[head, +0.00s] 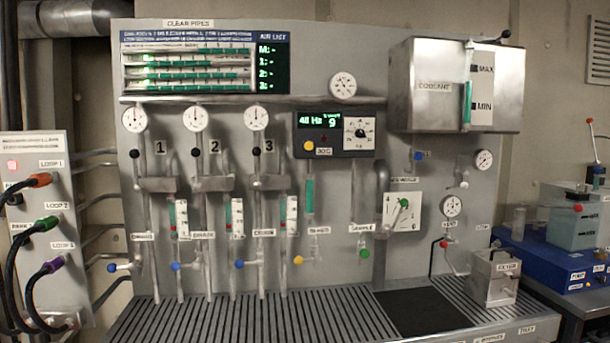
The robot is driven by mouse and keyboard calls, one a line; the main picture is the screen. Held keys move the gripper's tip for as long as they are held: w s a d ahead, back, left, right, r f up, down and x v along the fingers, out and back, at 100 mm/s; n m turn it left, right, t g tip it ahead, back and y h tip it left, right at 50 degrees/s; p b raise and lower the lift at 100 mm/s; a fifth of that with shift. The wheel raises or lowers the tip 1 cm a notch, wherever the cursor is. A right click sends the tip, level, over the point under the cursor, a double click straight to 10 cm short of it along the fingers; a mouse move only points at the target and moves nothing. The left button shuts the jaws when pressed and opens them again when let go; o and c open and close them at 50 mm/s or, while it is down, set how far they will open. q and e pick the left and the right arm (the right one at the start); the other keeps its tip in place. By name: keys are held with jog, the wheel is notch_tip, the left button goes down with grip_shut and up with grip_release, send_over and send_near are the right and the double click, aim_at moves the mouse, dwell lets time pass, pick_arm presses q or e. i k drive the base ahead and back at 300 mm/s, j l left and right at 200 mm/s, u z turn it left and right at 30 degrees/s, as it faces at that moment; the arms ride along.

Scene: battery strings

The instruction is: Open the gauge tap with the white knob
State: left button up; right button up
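A small tap with a white knob (464,184) sits on the right part of the grey panel, below the steel coolant tank (420,85). A round white gauge (484,160) is just up and right of it. The knob is at the lower end of the tap; the picture is too small to tell the handle's exact setting. Neither of my grippers is in view, and nothing touches the tap.
A second gauge (452,206) and a red-knobbed tap (444,244) are below. A blue-knobbed tap (418,156) and a green-knobbed lever (403,203) are to the left. A steel box (493,280) stands on the slatted bench at right.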

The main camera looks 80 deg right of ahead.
aim_at(464, 185)
jog(key=z, duration=3.6)
jog(key=i+l+z, duration=0.15)
